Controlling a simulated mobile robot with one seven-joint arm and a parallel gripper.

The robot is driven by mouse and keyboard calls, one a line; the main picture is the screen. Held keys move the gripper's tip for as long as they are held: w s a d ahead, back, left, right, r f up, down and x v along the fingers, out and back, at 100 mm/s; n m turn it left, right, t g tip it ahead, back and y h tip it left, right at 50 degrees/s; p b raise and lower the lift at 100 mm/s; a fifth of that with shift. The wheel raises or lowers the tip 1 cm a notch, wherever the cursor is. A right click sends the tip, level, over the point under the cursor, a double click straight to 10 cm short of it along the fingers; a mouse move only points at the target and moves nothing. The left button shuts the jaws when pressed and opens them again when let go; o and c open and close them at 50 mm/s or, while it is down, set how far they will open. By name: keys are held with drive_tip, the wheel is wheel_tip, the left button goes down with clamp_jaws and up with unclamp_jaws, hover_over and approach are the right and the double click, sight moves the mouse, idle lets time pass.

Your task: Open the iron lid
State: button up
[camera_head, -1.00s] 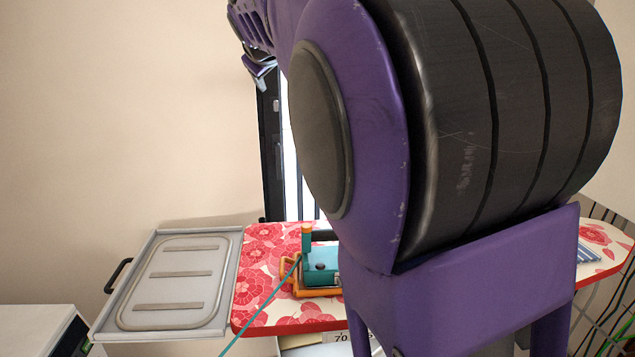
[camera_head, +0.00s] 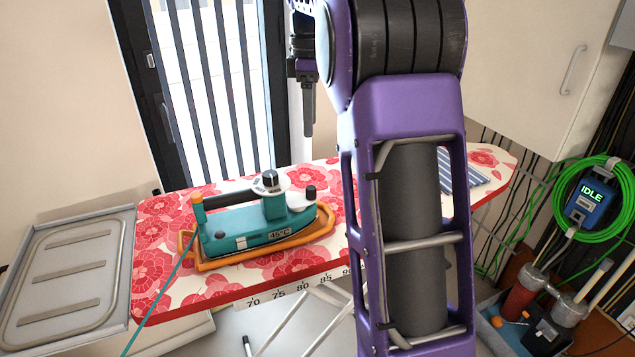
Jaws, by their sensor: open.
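The teal iron (camera_head: 245,230) sits in an orange rest (camera_head: 215,264) on the ironing board. It has a black handle, a small display reading what looks like 45°C, a white dial (camera_head: 271,184) with a dark knob, and a small dark cap (camera_head: 310,193) toward its right end. I cannot tell which part is the lid. My gripper (camera_head: 308,128) hangs pointing down above and behind the iron, apart from it. It is seen side-on, with its grey fingers overlapping, and nothing shows in it.
The flowered ironing board (camera_head: 165,255) runs across the middle. A ribbed grey metal tray (camera_head: 110,270) is at its left end. A teal cord runs down from the iron. A striped cloth (camera_head: 462,175) lies at right. A blue box (camera_head: 589,198) reading IDLE hangs with green cable.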

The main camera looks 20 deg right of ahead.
sight(311, 188)
wheel_tip(311, 188, down, 16)
drive_tip(key=b, duration=0.3)
drive_tip(key=shift+f, duration=0.25)
drive_tip(key=shift+c, duration=0.4)
clamp_jaws()
